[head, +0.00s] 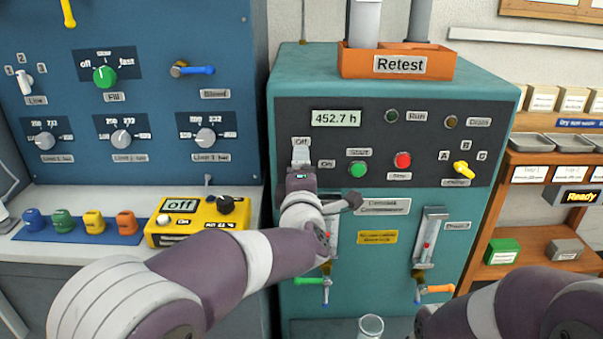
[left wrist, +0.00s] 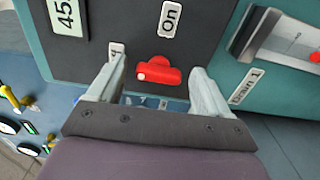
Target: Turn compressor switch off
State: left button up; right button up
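The teal compressor cabinet (head: 460,85) has a dark panel with an Off label (head: 301,142) and an On label (head: 327,163) at its left. My left gripper (head: 301,157) is in front of this spot and hides the switch in the head view. In the left wrist view, the red compressor switch (left wrist: 163,75) lies between the two fingers of my open left gripper (left wrist: 160,70), with gaps on both sides. Its white-dotted end points left in that picture, roughly toward a label half hidden by a finger; the On label (left wrist: 170,18) is above. My right gripper is out of view.
A green button (head: 357,169) and a red button (head: 403,160) are right of my left gripper. A yellow selector (head: 463,169) is farther right. Flow gauges (head: 430,238) and an orange-handled valve (head: 436,289) are below. A yellow box (head: 200,215) stands left of the cabinet.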

pick_arm(q)
jog(key=s+p, duration=0.1)
jog(key=s, duration=1.1)
jog(key=shift+s, duration=0.4)
